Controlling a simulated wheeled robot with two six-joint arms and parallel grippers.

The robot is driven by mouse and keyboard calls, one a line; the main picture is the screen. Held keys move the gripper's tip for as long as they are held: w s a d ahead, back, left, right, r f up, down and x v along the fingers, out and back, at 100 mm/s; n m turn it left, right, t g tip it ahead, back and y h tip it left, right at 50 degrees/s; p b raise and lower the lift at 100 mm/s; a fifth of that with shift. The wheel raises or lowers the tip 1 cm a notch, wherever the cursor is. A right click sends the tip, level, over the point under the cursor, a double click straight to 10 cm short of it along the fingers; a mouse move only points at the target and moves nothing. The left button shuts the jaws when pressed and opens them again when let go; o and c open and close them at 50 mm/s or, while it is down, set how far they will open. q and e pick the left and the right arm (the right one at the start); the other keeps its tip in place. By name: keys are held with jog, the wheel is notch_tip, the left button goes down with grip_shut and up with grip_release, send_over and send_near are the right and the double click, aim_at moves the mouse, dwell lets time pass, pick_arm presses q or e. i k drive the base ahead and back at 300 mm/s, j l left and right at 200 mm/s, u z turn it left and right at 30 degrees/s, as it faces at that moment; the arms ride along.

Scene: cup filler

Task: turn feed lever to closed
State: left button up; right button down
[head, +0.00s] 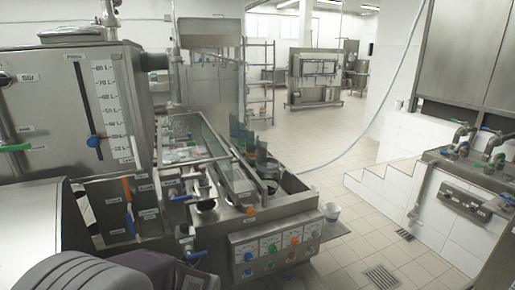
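The cup filler (215,205) stands at the left and centre with several coloured levers. An orange-handled lever (127,188) and a blue-handled lever (131,222) sit beside small label plates at its left end. Another blue-handled lever (181,198) points left in front of the trough, and one more blue lever (197,255) is near the bottom edge. A green handle (15,148) shows at the far left. The labels are too small to read, so I cannot tell which is the feed lever or its setting. Neither gripper is in view.
A steel tank (70,100) with a level scale stands at the left. A panel with coloured knobs (275,250) is on the machine's front. Taps (465,138) are at the right. The floor between is mostly clear.

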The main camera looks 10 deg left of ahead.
aim_at(130, 195)
jog(key=u, duration=0.4)
jog(key=i+u, duration=0.15)
jog(key=u, duration=0.3)
jog(key=i+u, duration=0.1)
jog(key=u, duration=0.3)
jog(key=i+u, duration=0.1)
jog(key=u, duration=0.3)
